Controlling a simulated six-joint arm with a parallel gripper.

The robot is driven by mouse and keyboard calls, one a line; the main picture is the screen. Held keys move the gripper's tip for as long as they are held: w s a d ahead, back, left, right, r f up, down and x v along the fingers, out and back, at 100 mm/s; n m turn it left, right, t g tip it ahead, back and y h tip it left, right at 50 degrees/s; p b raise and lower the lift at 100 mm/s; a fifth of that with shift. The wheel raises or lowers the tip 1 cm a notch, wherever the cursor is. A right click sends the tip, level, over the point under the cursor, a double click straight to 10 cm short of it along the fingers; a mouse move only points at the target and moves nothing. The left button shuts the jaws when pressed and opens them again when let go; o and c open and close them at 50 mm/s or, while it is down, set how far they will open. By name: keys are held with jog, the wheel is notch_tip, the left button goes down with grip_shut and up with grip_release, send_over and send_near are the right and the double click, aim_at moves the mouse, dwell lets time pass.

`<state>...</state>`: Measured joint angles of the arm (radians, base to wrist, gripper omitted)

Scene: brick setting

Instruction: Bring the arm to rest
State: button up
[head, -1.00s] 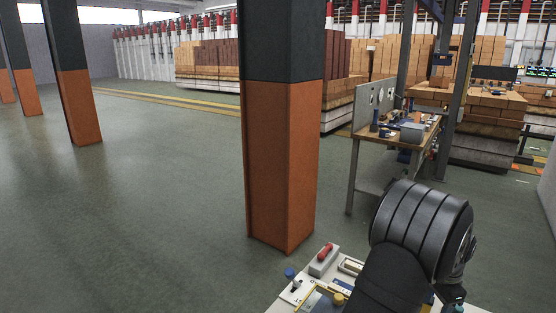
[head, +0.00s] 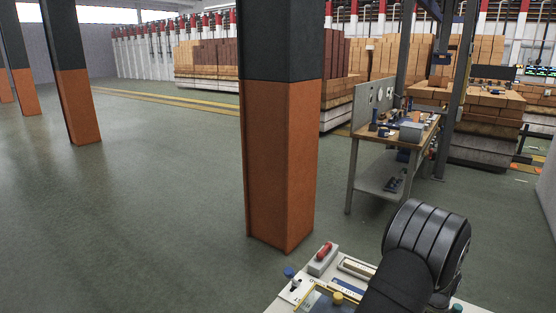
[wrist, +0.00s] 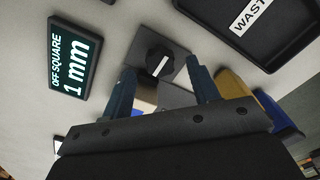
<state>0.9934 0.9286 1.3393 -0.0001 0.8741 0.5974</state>
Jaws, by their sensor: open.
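My gripper (wrist: 158,68) shows in the wrist view with its two dark fingers apart, above a pale work surface (wrist: 125,22). A black knob (wrist: 159,62) on a dark plate lies beyond and between the fingertips. A small tan and white piece (wrist: 146,97) shows low between the fingers, partly hidden by the gripper body; I cannot tell whether it touches a finger. In the head view my arm fills the lower right and the fingers cannot be made out there.
A display (wrist: 75,60) reads "OFF SQUARE 1 mm". A black tray (wrist: 290,50) has a partly cut-off label. A yellow and blue item (wrist: 250,97) lies right of the fingers. A red-handled block (head: 323,258) sits on the bench. An orange-and-black column (head: 282,165) stands behind.

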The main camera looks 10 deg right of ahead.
notch_tip(320, 180, down, 2)
jog(key=shift+f, duration=0.1)
jog(key=shift+r+m, duration=0.2)
jog(key=shift+m, duration=0.6)
jog(key=m, duration=0.6)
jog(key=shift+m, duration=0.3)
notch_tip(320, 180, up, 7)
jog(key=shift+r, duration=0.2)
jog(key=shift+f, duration=0.1)
notch_tip(320, 180, down, 7)
jog(key=shift+f, duration=0.15)
jog(key=n, duration=0.6)
